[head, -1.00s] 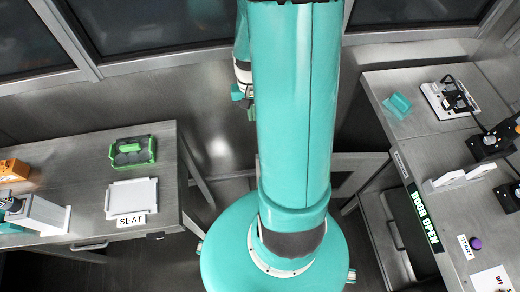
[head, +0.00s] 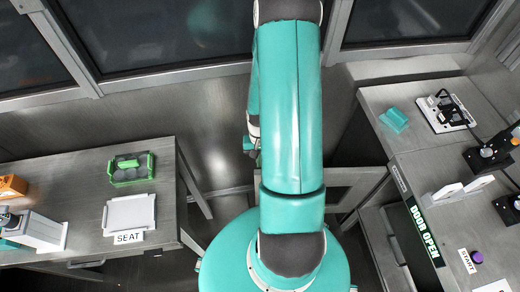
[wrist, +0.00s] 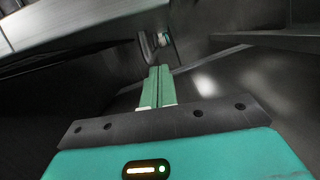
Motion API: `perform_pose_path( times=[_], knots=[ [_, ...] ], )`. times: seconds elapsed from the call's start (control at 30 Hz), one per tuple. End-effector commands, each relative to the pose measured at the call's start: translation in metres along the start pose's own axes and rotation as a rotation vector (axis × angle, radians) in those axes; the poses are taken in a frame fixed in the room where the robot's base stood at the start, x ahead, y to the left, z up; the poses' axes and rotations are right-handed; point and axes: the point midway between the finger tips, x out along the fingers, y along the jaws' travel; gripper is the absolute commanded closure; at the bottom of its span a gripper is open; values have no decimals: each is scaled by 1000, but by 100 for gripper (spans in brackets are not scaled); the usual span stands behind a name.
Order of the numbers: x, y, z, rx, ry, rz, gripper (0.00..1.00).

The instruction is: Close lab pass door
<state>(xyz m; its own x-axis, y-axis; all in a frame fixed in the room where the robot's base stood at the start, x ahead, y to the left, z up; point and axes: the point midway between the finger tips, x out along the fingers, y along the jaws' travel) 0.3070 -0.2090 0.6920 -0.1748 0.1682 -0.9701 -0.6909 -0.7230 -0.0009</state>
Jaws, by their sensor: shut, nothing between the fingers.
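A grey panel (head: 345,183), which looks like the pass door, stands out from the right bench behind my arm; my arm hides its left part. A "DOOR OPEN" sign (head: 424,235) is lit on the right bench's front edge. My gripper (wrist: 159,84) is shut and empty, its green fingers together in the wrist view. In the head view only a bit of it shows left of the arm, apart from the panel. A small bracket-like part with a pale knob (wrist: 164,40) lies beyond the fingertips in the wrist view; I cannot tell whether it belongs to the door.
The left bench (head: 85,205) holds a green crate (head: 131,168) and a white tray (head: 128,214) by a "SEAT" label. The right bench (head: 400,150) holds a teal block (head: 395,119) and small devices. An open shelf space is under the right bench. Windows line the back wall.

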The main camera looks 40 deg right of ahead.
Motion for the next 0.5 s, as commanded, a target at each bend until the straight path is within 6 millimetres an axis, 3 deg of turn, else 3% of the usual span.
perform_pose_path(
  times=[0.2,0.5],
  knots=[
    [6,0,32,-1,0,0,100],
    [7,0,38,0,1,0,100]
  ],
)
